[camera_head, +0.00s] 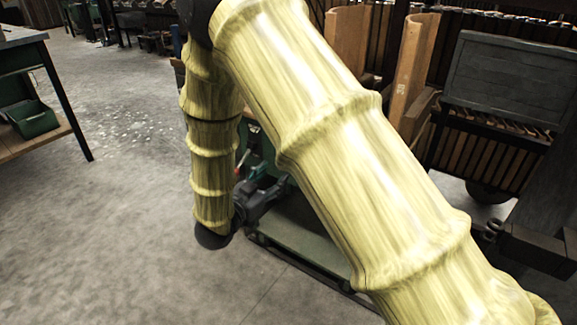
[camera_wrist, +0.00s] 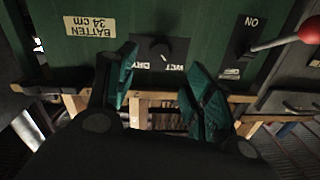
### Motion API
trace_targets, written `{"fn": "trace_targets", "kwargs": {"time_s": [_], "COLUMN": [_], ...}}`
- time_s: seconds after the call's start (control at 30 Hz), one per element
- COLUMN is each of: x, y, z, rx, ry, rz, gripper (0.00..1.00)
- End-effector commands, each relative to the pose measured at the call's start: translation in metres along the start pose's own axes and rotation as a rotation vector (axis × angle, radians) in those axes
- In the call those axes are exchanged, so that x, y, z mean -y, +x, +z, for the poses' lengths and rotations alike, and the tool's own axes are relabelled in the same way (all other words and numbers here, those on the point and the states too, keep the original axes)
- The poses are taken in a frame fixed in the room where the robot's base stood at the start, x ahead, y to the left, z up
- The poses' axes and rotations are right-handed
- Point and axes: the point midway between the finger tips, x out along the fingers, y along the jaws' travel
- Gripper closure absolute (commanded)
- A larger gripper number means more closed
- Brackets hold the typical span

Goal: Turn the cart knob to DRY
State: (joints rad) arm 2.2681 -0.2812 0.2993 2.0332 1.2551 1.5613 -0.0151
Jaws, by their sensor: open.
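The cart knob (camera_wrist: 158,50) is a dark round knob on a dark plate on the green panel, in the upper middle of the wrist view. DRY and WET labels (camera_wrist: 160,66) sit along the plate, DRY on the left and WET on the right; which one the knob points to is hard to tell. My gripper (camera_wrist: 160,68) is open, with its green-padded fingers on either side of the plate's lower part and nothing between them. Contact with the knob cannot be made out. In the head view my gripper (camera_head: 268,187) is partly hidden by my yellow arm, and the knob cannot be made out.
A lever with a red ball (camera_wrist: 309,31) and an ON label (camera_wrist: 251,22) is right of the knob. A BATTEN 34 cm label (camera_wrist: 90,26) is to the left. Open floor (camera_head: 110,220) lies left of my arm.

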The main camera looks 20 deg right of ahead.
Motion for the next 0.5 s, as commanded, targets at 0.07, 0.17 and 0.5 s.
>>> {"fn": "trace_targets", "kwargs": {"time_s": [0.07,0.17,0.5], "x": [-0.001,-0.001,0.000], "y": [0.013,0.029,0.077], "z": [0.002,0.003,0.002], "rx": [-0.002,0.000,0.000], "ry": [0.001,0.002,0.001], "rz": [0.003,0.002,0.000], "gripper": [0.47,0.47,0.47]}}
